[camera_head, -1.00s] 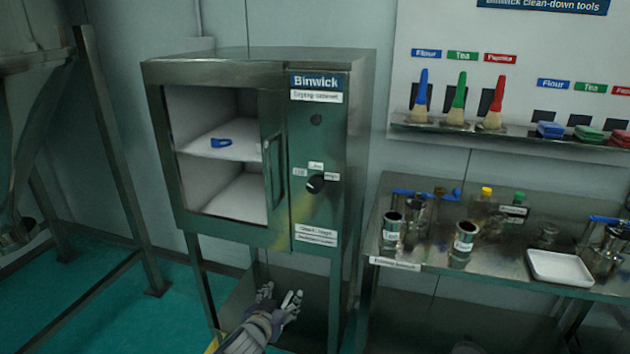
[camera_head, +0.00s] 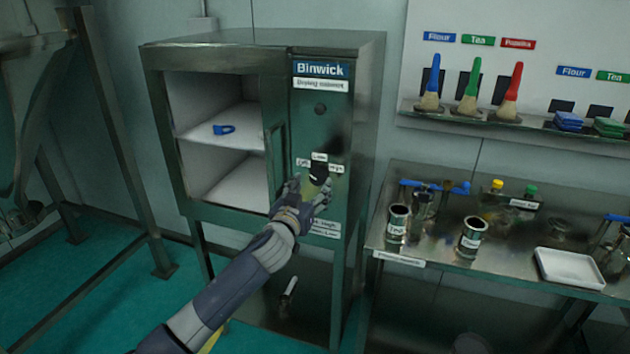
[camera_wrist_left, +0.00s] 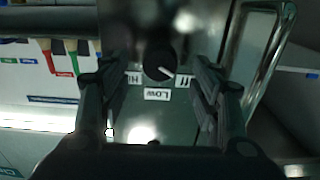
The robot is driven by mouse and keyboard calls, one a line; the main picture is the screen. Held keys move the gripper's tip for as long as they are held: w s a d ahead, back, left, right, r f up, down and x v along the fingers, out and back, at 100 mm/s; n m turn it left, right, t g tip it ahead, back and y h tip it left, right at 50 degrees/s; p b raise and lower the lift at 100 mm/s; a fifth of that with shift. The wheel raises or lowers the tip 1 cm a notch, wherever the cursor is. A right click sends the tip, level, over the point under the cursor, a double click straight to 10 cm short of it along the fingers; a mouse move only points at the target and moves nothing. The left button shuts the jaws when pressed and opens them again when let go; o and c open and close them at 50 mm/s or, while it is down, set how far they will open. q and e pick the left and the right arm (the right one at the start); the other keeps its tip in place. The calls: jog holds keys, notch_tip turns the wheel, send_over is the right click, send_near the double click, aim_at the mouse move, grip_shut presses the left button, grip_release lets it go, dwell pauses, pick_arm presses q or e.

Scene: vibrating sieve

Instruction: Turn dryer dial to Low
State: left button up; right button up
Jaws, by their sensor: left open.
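The dryer's black dial (camera_head: 319,173) is on the front panel of the drying cabinet (camera_head: 340,130). It also shows in the left wrist view (camera_wrist_left: 159,59), upside down, with a white pointer line aimed at the Off label (camera_wrist_left: 188,81). The Low label (camera_wrist_left: 157,94) and the High label (camera_wrist_left: 133,77) sit around it. My left gripper (camera_head: 308,188) is open just in front of the panel, below the dial in the head view. In the wrist view its fingers stand on either side of the dial, apart from it. My right gripper is not in view.
The cabinet door handle (camera_head: 275,165) is just left of the panel. A blue item (camera_head: 223,129) lies on the upper shelf inside. A steel table (camera_head: 420,180) with cups and a white tray (camera_head: 569,268) stands to the right.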

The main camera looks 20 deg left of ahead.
aim_at(316, 180)
pick_arm(q)
jog(key=shift+w, duration=1.55)
jog(key=c, duration=1.1)
